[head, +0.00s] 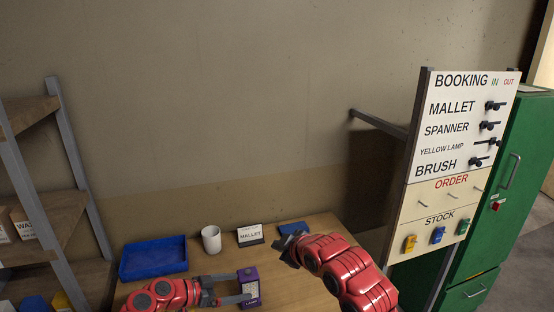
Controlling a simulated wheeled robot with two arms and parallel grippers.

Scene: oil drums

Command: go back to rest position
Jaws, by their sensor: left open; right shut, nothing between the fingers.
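My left gripper (240,288) is open, low over the wooden table. Its fingers reach to a small purple box (247,273); I cannot tell whether they touch it. My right gripper (284,247) is shut and empty, above the table's back right part, beside a small blue item (294,227) that it partly hides. My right arm bends in from the lower right.
The wooden table (310,287) holds a blue tray (154,259), a white mug (211,239) and a MALLET card (249,235). A booking board (440,140) and green cabinet (515,170) stand right, a shelf rack (68,150) left.

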